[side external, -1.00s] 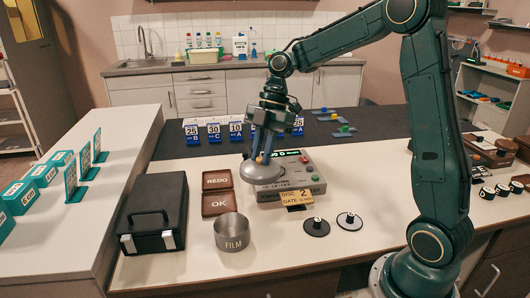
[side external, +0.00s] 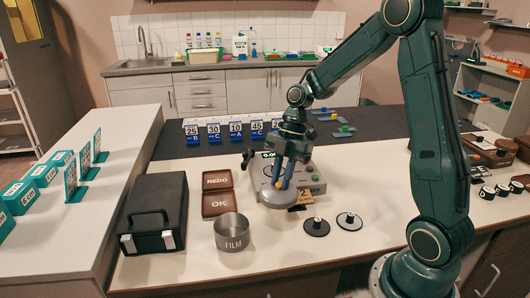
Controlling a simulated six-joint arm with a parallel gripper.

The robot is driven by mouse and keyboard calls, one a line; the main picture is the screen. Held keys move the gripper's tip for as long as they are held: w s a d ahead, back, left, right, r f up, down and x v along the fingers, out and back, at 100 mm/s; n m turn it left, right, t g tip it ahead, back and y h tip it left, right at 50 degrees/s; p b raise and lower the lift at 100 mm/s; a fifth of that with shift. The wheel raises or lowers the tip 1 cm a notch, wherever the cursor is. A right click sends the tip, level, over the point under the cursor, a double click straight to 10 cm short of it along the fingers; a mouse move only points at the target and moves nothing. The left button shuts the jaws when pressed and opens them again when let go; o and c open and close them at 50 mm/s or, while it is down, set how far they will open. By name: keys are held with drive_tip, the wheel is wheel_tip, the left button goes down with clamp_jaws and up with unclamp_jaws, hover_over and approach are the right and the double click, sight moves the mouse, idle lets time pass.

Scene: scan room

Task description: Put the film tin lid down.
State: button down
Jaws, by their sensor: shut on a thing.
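The grey round film tin lid (side external: 270,197) is held by my gripper (side external: 281,181), whose fingers are shut on it from above. The lid is low over the white table, in front of the grey device, and right of the open tin. I cannot tell whether it touches the table. The open metal film tin (side external: 232,233), marked FILM, stands upright on the table near the front.
Brown REDO (side external: 217,180) and OK (side external: 216,204) trays lie left of the lid. The grey device (side external: 311,180) and a partly hidden yellow tag (side external: 304,195) are close by. Black discs (side external: 316,227) lie to the right. A black case (side external: 153,215) stands left.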

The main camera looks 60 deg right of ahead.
wheel_tip(320, 180, down, 10)
drive_tip(key=shift+f, duration=0.25)
drive_tip(key=shift+f, duration=1.9)
drive_tip(key=shift+f, duration=0.15)
drive_tip(key=c, duration=1.3)
unclamp_jaws()
drive_tip(key=v, duration=1.2)
